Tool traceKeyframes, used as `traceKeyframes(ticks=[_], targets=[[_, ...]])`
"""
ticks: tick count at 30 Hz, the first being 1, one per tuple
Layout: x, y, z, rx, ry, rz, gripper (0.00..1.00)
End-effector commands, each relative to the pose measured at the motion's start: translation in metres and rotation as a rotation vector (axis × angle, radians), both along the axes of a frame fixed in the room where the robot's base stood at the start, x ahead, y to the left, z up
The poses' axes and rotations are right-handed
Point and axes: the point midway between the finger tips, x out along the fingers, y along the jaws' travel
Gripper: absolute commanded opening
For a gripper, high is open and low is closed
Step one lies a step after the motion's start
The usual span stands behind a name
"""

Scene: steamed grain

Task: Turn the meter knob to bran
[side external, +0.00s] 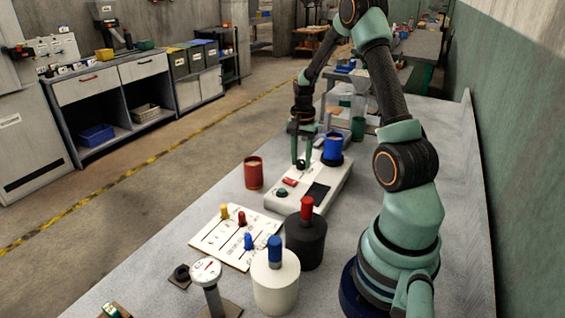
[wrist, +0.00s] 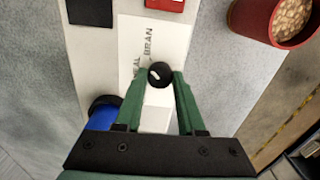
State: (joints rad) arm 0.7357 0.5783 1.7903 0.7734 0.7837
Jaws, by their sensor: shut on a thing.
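The meter is a long white box (side external: 330,178) on the grey bench; its pale top also fills the middle of the wrist view (wrist: 198,25). Its round black knob (wrist: 159,74) has a short white mark on its left part. The label beside it reads BRAN (wrist: 149,42), with letters ending in "EAL" to its left. My gripper (side external: 301,164) points down at the far part of the meter. In the wrist view its green fingers (wrist: 159,78) are shut on the knob, one on each side.
A red cup of grain (side external: 253,174) stands left of the meter. A red switch (side external: 289,182) and dark panel (side external: 318,194) are on the meter. A black canister (side external: 305,240) and white canister (side external: 275,285) stand nearer.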

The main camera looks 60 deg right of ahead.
Motion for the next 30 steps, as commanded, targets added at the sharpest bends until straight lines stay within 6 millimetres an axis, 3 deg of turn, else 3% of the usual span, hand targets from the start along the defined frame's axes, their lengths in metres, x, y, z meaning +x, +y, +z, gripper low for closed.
traceKeyframes(ticks=[20,21,23,30], targets=[[0.0005,-0.0010,0.0013,-0.002,-0.002,-0.070,0.00],[0.0005,-0.0010,0.0013,-0.002,-0.002,-0.070,0.42],[0.0003,-0.0009,0.0012,-0.002,-0.002,-0.069,0.65],[0.0001,-0.0005,0.0005,-0.001,-0.001,-0.068,0.69]])
